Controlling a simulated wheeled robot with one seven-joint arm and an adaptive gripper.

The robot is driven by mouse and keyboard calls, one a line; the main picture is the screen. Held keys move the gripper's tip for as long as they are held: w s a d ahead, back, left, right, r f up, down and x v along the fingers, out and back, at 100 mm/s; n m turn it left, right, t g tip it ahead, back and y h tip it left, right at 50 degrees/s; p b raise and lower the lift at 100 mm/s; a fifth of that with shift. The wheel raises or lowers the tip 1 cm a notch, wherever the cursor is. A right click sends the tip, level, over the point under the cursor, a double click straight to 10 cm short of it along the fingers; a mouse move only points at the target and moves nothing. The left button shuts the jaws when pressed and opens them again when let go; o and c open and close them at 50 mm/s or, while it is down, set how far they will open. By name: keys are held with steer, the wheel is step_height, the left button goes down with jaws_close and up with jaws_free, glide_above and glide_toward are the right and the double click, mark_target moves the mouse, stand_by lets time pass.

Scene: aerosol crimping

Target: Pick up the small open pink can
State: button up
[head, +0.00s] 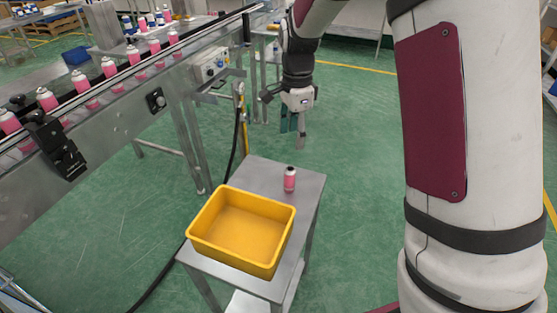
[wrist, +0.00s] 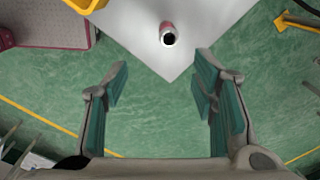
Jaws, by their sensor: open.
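The small pink can (head: 290,179) stands upright on the metal table (head: 262,172), near its back right part and beside the yellow bin. In the wrist view the can (wrist: 167,33) shows its dark open top near the table's corner (wrist: 190,60). My gripper (head: 293,130) hangs in the air above and behind the table, apart from the can.
An empty yellow bin (head: 204,246) takes up the front of the table. A conveyor (head: 128,105) with several pink cans runs along the left. A dark cable hangs left of the table.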

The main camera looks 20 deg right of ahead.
mark_target(290, 170)
steer(key=shift+m, duration=0.3)
steer(key=f, duration=0.5)
steer(key=w+f, duration=0.1)
steer(key=f, duration=0.9)
steer(key=shift+w+f+p, duration=0.15)
steer(key=shift+w+p, duration=0.15)
steer(key=shift+w, duration=0.1)
steer(key=shift+c, duration=0.4)
steer(key=c, duration=1)
